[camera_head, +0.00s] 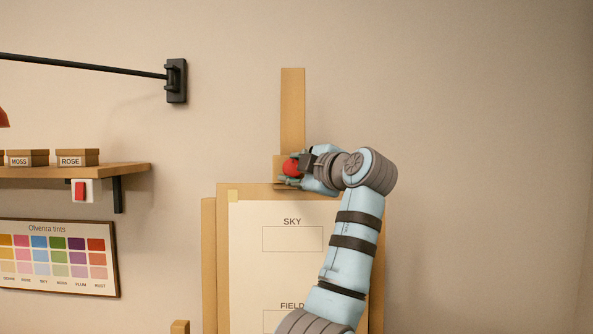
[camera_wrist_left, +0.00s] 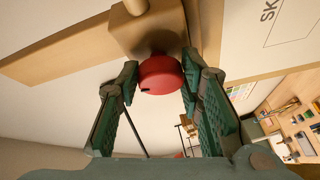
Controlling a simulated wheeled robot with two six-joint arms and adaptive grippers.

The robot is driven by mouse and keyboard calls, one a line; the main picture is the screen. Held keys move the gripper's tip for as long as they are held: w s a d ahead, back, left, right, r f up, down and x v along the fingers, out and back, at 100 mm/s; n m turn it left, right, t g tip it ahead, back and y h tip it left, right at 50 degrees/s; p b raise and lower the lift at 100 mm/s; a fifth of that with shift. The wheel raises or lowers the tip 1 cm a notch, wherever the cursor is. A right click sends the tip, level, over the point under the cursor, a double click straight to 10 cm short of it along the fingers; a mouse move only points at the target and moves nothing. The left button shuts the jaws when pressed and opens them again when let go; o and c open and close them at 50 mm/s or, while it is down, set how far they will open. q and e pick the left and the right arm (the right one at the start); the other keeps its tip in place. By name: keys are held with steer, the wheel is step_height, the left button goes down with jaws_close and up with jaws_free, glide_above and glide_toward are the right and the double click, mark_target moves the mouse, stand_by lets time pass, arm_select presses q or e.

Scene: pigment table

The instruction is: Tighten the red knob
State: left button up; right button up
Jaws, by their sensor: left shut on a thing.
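The red knob (camera_head: 291,167) sits on the wooden block at the top of the easel (camera_head: 292,110). In the left wrist view the round red knob (camera_wrist_left: 161,75) shows a small dark mark on its face. My left gripper (camera_head: 290,168) is at the knob. In the left wrist view the fingers of my left gripper (camera_wrist_left: 160,82) stand on either side of the knob and are shut on it. Part of the knob is hidden behind the fingers in the head view. My right gripper is in neither view.
A board with a paper marked SKY and FIELD (camera_head: 293,205) stands on the easel just below my gripper. A shelf (camera_head: 130,169) with small labelled boxes, a red switch (camera_head: 81,191) and a tint chart (camera_head: 60,290) are at the left. The wall to the right is bare.

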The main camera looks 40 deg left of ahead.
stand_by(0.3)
arm_select(q)
steer(key=o, duration=1.2)
steer(key=shift+c, duration=0.2)
steer(key=shift+d, duration=0.1)
steer(key=v, duration=1.1)
steer(key=shift+d, duration=0.3)
steer(key=shift+s, duration=0.1)
